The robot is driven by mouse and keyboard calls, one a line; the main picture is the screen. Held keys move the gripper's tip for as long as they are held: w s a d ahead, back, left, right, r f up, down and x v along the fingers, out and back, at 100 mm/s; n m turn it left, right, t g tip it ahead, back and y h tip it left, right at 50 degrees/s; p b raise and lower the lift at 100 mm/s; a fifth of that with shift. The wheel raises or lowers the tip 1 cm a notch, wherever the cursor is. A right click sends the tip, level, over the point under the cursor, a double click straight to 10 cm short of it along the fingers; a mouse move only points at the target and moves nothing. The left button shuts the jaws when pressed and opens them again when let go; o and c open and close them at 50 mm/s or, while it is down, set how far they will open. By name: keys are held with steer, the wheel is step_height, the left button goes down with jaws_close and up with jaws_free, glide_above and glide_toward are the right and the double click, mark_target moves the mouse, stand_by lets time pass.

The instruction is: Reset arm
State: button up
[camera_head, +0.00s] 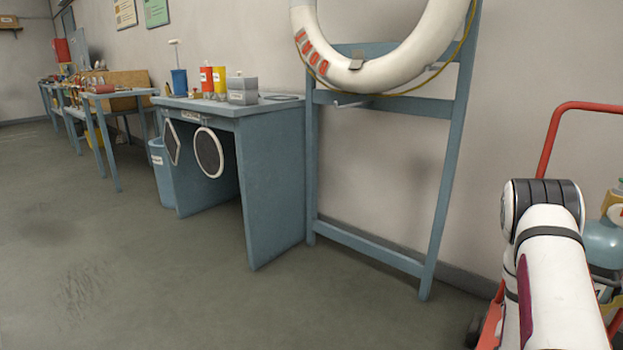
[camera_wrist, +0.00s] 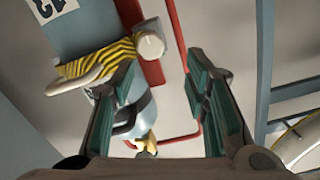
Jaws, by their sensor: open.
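My gripper (camera_wrist: 160,95) shows in the wrist view with its two green-padded fingers apart. Nothing is between the pads. Beyond the fingers are a blue-grey cylinder (camera_wrist: 92,28) with a white number label, a yellow-and-black striped band (camera_wrist: 100,58) and a pale round knob (camera_wrist: 150,44). A red frame bar (camera_wrist: 174,35) runs behind them. In the head view, my white arm stands at the right edge, and my gripper is not visible there.
A red trolley (camera_head: 548,140) with a blue cylinder (camera_head: 602,243) is close to my arm at the right. A blue rack (camera_head: 447,190) holds a large white ring (camera_head: 375,75). A blue bench (camera_head: 272,190) stands left of it. The floor (camera_head: 150,270) at front left is clear.

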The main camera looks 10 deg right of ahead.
steer(key=w+a+r+n+g+y, duration=0.2)
steer(key=w+a+r+y, duration=0.5)
steer(key=a+r, duration=0.5)
steer(key=s+a+r+n+g+y, duration=0.1)
steer(key=s+a+r+n+y, duration=0.1)
steer(key=a+r, duration=0.35)
steer(key=s+a+r+n+g+y, duration=0.1)
steer(key=s+a+r+n, duration=0.15)
steer(key=a, duration=0.65)
steer(key=s+a+r+n+g+y, duration=0.1)
steer(key=s+a+r, duration=0.1)
steer(key=s+a, duration=0.35)
steer(key=s+a+r+n+g+y, duration=0.2)
steer(key=s+a+r, duration=0.1)
steer(key=s+a, duration=0.3)
steer(key=s+a+r+n+g+p, duration=0.1)
steer(key=s+a+n+g, duration=0.1)
steer(key=s, duration=0.9)
steer(key=s+a+r+n+g, duration=0.1)
steer(key=s+a+n+g, duration=0.15)
steer(key=s, duration=0.85)
step_height(320, 180, up, 40)
steer(key=t+p, duration=0.4)
steer(key=p, duration=3.4)
steer(key=shift+s, duration=0.35)
